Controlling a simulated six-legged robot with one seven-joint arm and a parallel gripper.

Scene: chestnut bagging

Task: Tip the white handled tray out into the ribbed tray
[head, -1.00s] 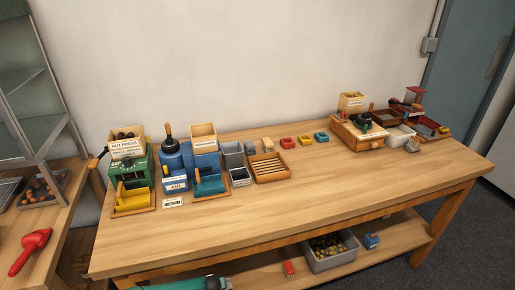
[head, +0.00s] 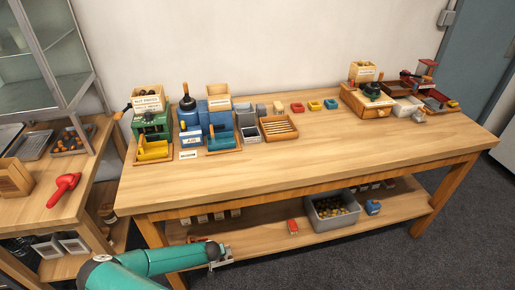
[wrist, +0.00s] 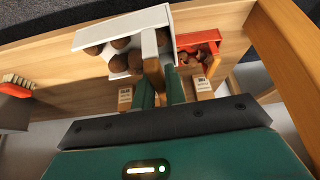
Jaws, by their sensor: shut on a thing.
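The white handled tray (wrist: 124,32) shows in the wrist view with several brown chestnuts in it. Its wooden handle (wrist: 152,62) runs back between the green fingers of my gripper (wrist: 158,88), which is shut on it. The tray is over the lower wooden shelf; I cannot tell whether it touches it. In the head view my gripper (head: 220,257) is low at the left front of that shelf, and the tray cannot be made out there. The ribbed tray (head: 279,128), wooden with pale slats, lies on the table top behind the middle and looks empty.
A red tray with chestnuts (wrist: 213,36) stands right beside the white one, and a brush (wrist: 17,85) lies at left. The table's front edge (head: 300,181) overhangs the shelf. A grey bin (head: 333,211) stands farther right. The table top's front is clear.

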